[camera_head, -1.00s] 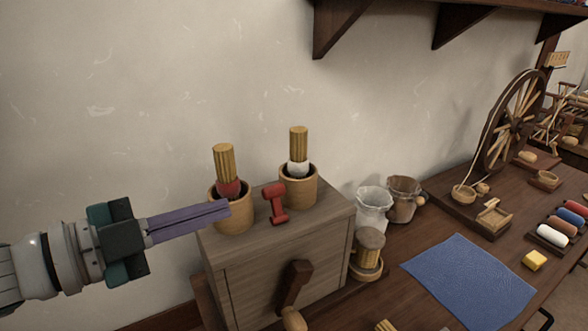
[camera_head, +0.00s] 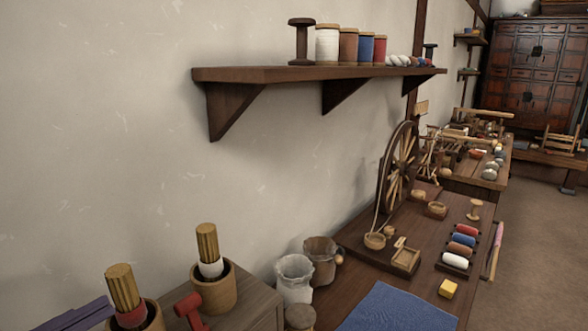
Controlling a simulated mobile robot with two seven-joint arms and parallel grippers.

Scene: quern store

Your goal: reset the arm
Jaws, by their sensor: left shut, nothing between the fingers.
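My left gripper (camera_head: 98,312) shows only as purple fingers at the bottom left edge. The fingers are shut together with nothing between them. Their tips are close to the left side of a wooden pot (camera_head: 152,322) holding a red-banded bristle brush (camera_head: 123,288). I cannot tell whether they touch the pot. The rest of the left arm is cut off by the frame. My right gripper is not in view.
A second pot (camera_head: 213,294) with a white-banded brush (camera_head: 207,250) and a red spool-like piece (camera_head: 190,310) stand on the wooden cabinet (camera_head: 262,306). A wall shelf (camera_head: 290,74) holds spools. A spinning wheel (camera_head: 398,172) and a blue cloth (camera_head: 395,312) are on the table.

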